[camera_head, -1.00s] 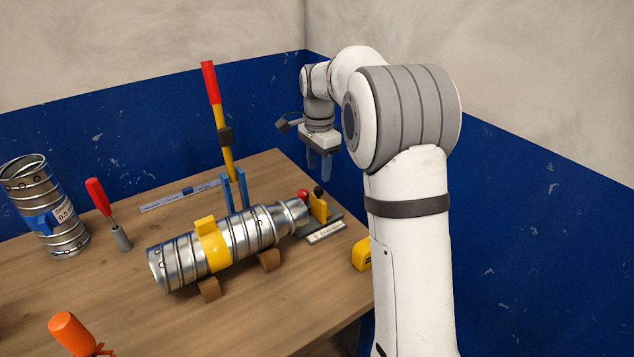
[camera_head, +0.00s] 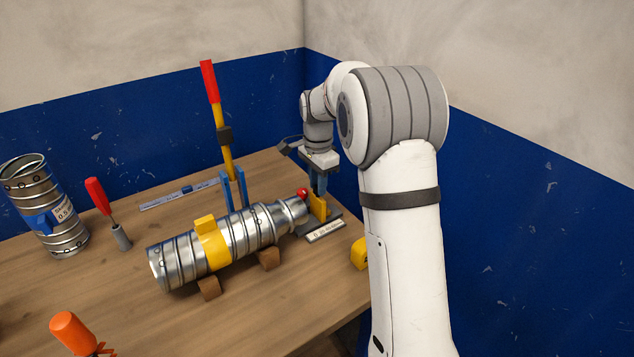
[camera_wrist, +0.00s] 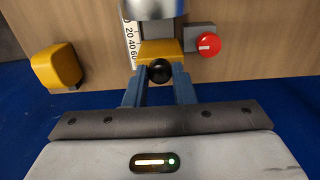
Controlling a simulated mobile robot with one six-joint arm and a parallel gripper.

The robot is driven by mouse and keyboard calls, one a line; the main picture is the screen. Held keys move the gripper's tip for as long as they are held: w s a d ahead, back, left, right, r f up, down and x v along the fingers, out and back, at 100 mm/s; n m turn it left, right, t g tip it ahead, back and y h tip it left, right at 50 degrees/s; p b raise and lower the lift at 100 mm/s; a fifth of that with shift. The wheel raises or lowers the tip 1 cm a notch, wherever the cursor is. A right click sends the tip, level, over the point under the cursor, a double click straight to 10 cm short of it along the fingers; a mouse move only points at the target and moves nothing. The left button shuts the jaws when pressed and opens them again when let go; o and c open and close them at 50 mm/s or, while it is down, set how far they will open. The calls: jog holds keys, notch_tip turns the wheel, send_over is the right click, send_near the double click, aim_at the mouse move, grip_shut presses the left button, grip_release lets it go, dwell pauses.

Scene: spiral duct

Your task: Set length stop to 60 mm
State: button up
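The length stop is a yellow block (camera_head: 318,207) at the right end of the silver spiral duct (camera_head: 235,240); it also shows in the wrist view (camera_wrist: 157,49). A black knob (camera_wrist: 160,71) sits on its near side there. A white scale (camera_wrist: 132,42) with 20, 40 and 60 runs beside it; the exact reading is unclear. A red knob (camera_wrist: 207,44) with a white mark is to its right. My gripper (camera_wrist: 160,78) is open, its blue fingers on either side of the black knob; contact is unclear. In the head view my gripper (camera_head: 318,188) is just above the stop and hides the knob.
A yellow tape-measure-like object (camera_head: 359,254) lies near the table's right edge. A lever with a red handle (camera_head: 209,82) stands behind the duct. Wooden supports (camera_head: 208,288) hold the duct. Another duct piece (camera_head: 47,210) stands at left.

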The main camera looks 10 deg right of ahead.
grip_shut()
jog(key=shift+w+d, duration=0.25)
jog(key=shift+d, duration=0.3)
jog(key=shift+w+d, duration=0.2)
jog(key=shift+d, duration=0.35)
jog(key=shift+o, duration=2.4)
grip_release()
jog(key=shift+d, duration=0.1)
jog(key=shift+o, duration=0.4)
